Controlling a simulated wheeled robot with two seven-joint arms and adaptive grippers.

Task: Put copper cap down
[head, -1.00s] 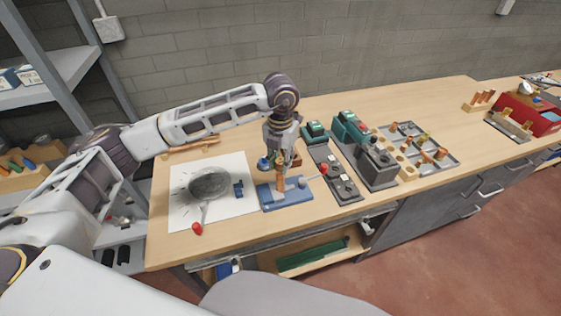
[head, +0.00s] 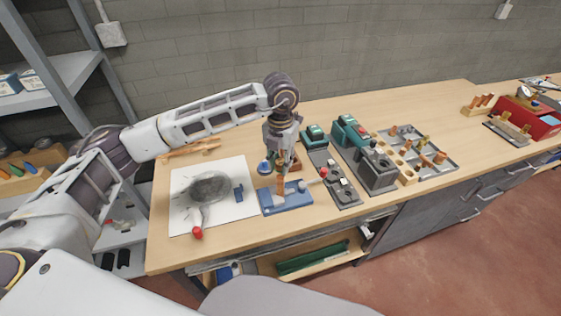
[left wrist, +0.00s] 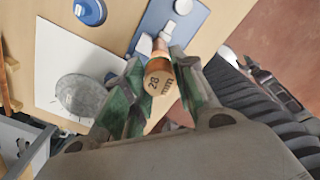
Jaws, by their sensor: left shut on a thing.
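The copper cap (left wrist: 158,78), marked "28 mm", sits between the green-padded fingers of my left gripper (left wrist: 157,72) in the left wrist view. The gripper is shut on it. In the head view my left gripper (head: 282,165) points down over the blue fixture (head: 290,203), and copper shows just under its fingers. The fixture also shows in the left wrist view (left wrist: 150,22), with a narrower copper piece beyond the cap. I cannot tell whether the cap touches anything below it.
A white sheet (head: 222,219) with a dark round patch lies to the left. Grey and green devices (head: 368,158) stand close on the right. A grey tray (head: 443,171) with copper fittings is further right. A round blue-rimmed item (head: 264,167) is behind the fixture.

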